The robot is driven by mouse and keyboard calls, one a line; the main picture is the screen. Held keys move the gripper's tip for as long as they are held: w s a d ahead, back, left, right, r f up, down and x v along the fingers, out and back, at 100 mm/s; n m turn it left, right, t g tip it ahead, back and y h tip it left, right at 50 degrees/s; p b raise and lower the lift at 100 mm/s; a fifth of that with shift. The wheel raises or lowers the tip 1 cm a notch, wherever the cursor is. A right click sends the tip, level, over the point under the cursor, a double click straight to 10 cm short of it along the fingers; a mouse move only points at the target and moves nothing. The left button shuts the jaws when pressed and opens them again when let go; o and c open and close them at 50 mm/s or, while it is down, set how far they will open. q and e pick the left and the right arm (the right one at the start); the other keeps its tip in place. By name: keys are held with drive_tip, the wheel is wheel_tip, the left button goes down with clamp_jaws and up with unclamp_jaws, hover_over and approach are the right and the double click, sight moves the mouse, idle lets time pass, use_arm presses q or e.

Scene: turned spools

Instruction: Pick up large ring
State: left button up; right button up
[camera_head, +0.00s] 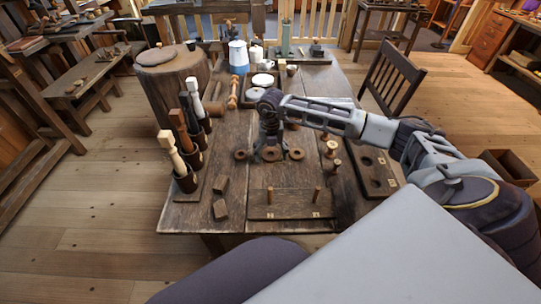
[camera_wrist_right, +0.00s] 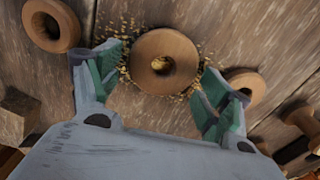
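Three wooden rings lie in a row on the table. The middle ring (camera_head: 271,154) looks the largest in the wrist view (camera_wrist_right: 147,47) and has a round hole with shavings around it. A left ring (camera_head: 240,155) and a right ring (camera_head: 297,154) lie on either side; they also show in the wrist view, left (camera_wrist_right: 50,24) and right (camera_wrist_right: 247,88). My right gripper (camera_head: 268,146) points down over the middle ring. In the wrist view its open green-padded fingers (camera_wrist_right: 163,80) stand on both sides of that ring, with gaps visible. My left gripper is not in view.
A board with two pegs (camera_head: 290,205) lies at the front. Small spools (camera_head: 332,148) stand to the right, beside a board with round holes (camera_head: 376,178). Tools stand in dark holders (camera_head: 187,181) at the left.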

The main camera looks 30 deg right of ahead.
drive_tip(key=c, duration=0.7)
drive_tip(key=shift+o, duration=0.2)
drive_tip(key=shift+r, duration=0.75)
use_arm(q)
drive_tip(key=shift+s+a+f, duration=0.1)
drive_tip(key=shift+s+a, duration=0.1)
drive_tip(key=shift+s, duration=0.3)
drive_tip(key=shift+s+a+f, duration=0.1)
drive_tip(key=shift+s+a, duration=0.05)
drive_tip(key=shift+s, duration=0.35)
use_arm(e)
wheel_tip(320, 180, up, 9)
drive_tip(key=shift+f, duration=0.2)
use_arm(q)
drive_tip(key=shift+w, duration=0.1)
